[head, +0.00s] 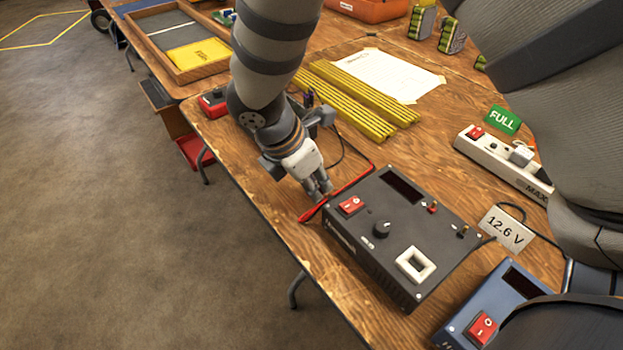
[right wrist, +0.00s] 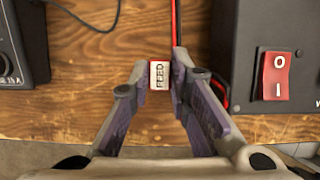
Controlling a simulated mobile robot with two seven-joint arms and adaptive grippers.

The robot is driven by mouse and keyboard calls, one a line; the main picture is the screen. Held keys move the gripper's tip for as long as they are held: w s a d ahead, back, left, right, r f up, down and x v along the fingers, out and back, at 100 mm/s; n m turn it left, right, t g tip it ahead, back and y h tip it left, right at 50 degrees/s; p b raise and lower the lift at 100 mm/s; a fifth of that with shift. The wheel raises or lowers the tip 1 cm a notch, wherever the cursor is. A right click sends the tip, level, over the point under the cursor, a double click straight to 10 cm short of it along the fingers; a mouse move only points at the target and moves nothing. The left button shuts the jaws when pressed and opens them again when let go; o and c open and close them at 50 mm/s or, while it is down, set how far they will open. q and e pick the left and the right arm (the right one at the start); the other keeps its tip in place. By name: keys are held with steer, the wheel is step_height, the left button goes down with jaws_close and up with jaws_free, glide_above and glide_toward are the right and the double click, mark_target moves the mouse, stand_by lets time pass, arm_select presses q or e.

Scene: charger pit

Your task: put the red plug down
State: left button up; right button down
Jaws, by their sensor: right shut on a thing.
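The red plug (right wrist: 159,75) has a white label reading FEED and sits between the two fingers of my right gripper (right wrist: 158,68) in the right wrist view. The gripper is shut on it. In the head view my right gripper (head: 321,188) points down close to the table top, beside the left corner of a black power unit (head: 350,240). Red cable (head: 352,184) runs along the unit's back edge, and a red piece shows under the fingertips. I cannot tell whether the plug touches the table. My left gripper is not in view.
A blue unit (head: 498,300) stands at the front right. A white power strip (head: 495,158), a FULL sign (head: 503,120) and a 12.6 V card (head: 507,231) stand at the right. Yellow strips (head: 360,97) lie behind the gripper. The table's edge is close on the left.

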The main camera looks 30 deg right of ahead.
steer(key=c, duration=1.9)
jaws_free()
steer(key=shift+f, duration=0.15)
steer(key=o, duration=0.4)
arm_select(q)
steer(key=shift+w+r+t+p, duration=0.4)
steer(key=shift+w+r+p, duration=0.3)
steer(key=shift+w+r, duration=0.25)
arm_select(e)
steer(key=v, duration=1.2)
